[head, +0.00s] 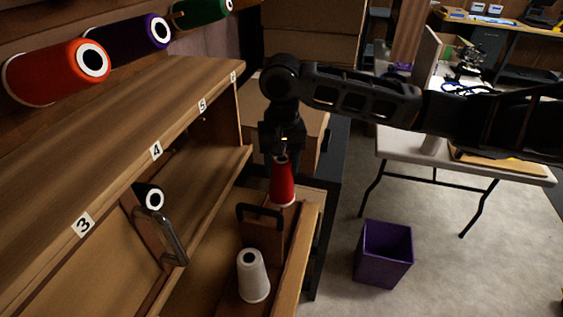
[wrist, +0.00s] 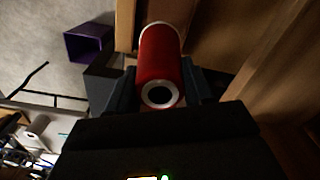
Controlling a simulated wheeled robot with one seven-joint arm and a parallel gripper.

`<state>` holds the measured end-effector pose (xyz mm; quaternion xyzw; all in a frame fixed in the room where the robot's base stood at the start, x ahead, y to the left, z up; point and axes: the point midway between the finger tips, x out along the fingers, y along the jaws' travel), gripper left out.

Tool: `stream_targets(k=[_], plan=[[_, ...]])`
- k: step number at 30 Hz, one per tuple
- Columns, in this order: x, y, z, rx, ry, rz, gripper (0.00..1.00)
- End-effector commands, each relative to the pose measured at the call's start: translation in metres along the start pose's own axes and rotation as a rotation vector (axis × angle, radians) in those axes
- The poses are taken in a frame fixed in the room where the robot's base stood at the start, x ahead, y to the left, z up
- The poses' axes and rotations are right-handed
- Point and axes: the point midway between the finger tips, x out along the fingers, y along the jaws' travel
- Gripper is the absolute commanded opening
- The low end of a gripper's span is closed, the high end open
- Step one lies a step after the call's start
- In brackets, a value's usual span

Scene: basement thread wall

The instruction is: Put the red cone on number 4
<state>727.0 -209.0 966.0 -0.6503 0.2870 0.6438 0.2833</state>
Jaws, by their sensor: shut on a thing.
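The red cone (head: 283,184) is a red thread cone with a pale base. My gripper (head: 281,152) is shut on its upper end, and the cone hangs upright below it near the wooden crate. The cone also shows between the two fingers in the wrist view (wrist: 160,62); the gripper fingers (wrist: 158,92) press on both sides of it. I cannot tell whether its base touches anything. The number 4 label (head: 156,150) is on the front edge of the wooden shelf (head: 130,105), left of my gripper.
Labels 3 (head: 83,224) and 5 (head: 202,105) flank number 4. A white cone (head: 253,275) stands in the wooden crate (head: 297,262). A black cone (head: 150,197) sits below the shelf edge. Large red (head: 55,75), purple and green cones line the wall. A purple bin (head: 384,252) stands on the floor.

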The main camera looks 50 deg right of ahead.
Motion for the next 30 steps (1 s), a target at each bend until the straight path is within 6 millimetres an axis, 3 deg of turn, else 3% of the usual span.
stream_targets(k=[6, 15, 30], plan=[[0.024, 0.000, 0.000, -0.001, 0.001, -0.001, 0.24], [0.042, 0.000, 0.001, 0.001, 0.000, -0.001, 0.24], [0.049, 0.000, 0.001, 0.000, 0.000, -0.001, 0.24]])
